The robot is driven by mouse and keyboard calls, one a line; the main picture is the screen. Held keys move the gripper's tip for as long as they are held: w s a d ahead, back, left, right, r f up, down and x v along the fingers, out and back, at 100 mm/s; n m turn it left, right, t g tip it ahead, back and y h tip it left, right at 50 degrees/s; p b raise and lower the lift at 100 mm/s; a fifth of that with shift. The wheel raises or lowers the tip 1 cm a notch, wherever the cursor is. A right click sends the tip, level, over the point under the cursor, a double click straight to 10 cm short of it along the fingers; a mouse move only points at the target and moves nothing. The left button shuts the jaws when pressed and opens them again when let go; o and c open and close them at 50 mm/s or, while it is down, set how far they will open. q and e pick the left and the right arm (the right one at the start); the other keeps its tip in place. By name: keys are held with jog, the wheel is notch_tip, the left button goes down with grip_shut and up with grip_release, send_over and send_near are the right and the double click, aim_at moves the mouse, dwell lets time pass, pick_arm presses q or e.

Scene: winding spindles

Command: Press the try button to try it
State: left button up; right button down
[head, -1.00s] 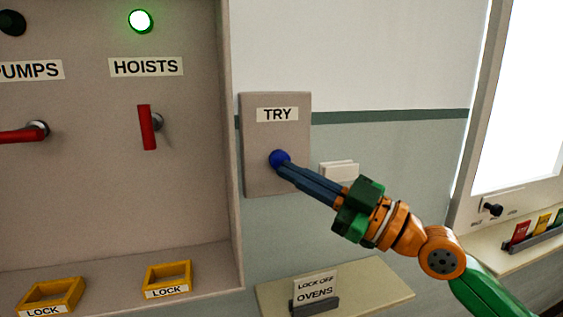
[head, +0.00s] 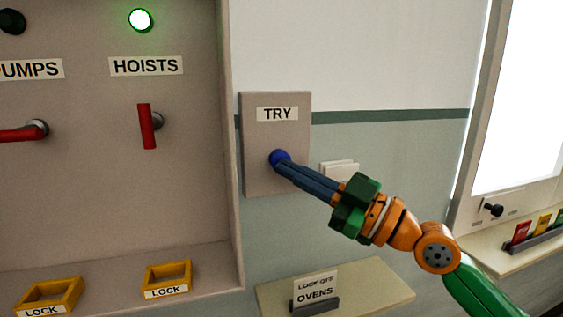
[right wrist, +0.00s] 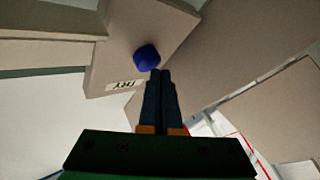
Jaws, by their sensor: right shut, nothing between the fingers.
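The TRY plate (head: 275,185) is a grey panel on the wall with a TRY label (head: 277,114) near its top. A round blue try button (head: 279,157) sits below the label. My right gripper (head: 285,167) is shut and empty, its blue-grey fingers pointing at the button, with the tips at its lower right edge in the head view. In the right wrist view the button (right wrist: 146,58) shows just past the shut fingertips (right wrist: 160,72). I cannot tell for sure whether the tips touch it. My left gripper is not in view.
A grey panel at left holds a HOISTS switch (head: 147,127) with a lit green lamp (head: 140,20), a PUMPS switch (head: 20,133) and yellow LOCK frames (head: 167,277). A shelf (head: 375,290) carries a LOCK OFF OVENS card (head: 316,287). A white wall switch (head: 339,168) is close to my gripper.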

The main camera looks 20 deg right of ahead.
jog(key=shift+w, duration=0.5)
dwell(0.4)
jog(key=shift+s+b, duration=0.3)
jog(key=shift+s, duration=0.6)
jog(key=s+b, duration=0.1)
jog(key=s, duration=0.4)
jog(key=shift+d+b, duration=0.1)
jog(key=shift+b, duration=0.2)
dwell(0.5)
